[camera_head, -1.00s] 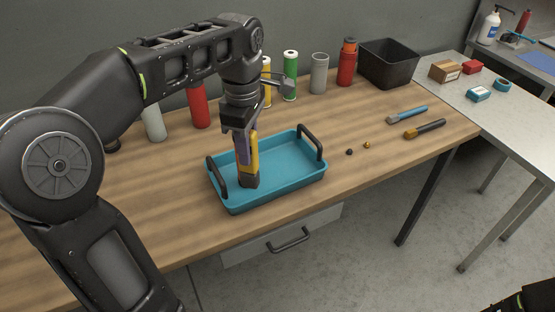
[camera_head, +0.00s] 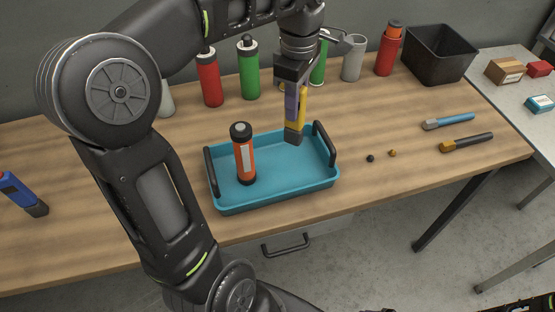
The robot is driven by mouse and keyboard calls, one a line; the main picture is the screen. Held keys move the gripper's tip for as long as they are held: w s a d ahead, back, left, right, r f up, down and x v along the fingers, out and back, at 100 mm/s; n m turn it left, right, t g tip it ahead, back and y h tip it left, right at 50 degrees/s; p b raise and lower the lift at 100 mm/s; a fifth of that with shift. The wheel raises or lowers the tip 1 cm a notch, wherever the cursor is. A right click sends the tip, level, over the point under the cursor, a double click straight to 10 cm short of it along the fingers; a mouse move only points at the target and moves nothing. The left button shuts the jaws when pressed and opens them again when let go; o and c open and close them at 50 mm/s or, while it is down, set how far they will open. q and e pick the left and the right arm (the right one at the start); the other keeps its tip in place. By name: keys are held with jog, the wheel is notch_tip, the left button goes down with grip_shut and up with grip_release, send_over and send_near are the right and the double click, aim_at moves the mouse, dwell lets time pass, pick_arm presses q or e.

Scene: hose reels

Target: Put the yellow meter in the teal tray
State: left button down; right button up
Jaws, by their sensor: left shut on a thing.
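The yellow meter (camera_head: 302,98), with a dark end pointing down, is held upright in my left gripper (camera_head: 293,92). The gripper is shut on it and covers part of it. The teal tray (camera_head: 290,197), with black handles at both ends, lies on the wooden table. The meter's dark end shows in front of the tray's back right part, seemingly above it; the exact height is hard to tell. An orange flask (camera_head: 243,157) with a black cap stands in the left part of the tray. My right gripper is not visible.
Red (camera_head: 210,80) and green (camera_head: 248,70) bottles, a grey cup (camera_head: 353,57), another red bottle (camera_head: 388,50) and a black bin (camera_head: 440,55) line the back. A blue device (camera_head: 18,190) lies at far left.

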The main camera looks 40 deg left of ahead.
aim_at(294, 136)
pick_arm(q)
notch_tip(294, 136, down, 3)
jog(key=b, duration=0.2)
jog(key=shift+f+b, duration=0.1)
jog(key=shift+b, duration=0.2)
notch_tip(294, 136, down, 2)
jog(key=shift+p, duration=0.45)
jog(key=shift+f, duration=0.35)
notch_tip(294, 136, down, 3)
jog(key=shift+f, duration=0.4)
jog(key=shift+f, duration=0.2)
jog(key=c, duration=1.2)
grip_release()
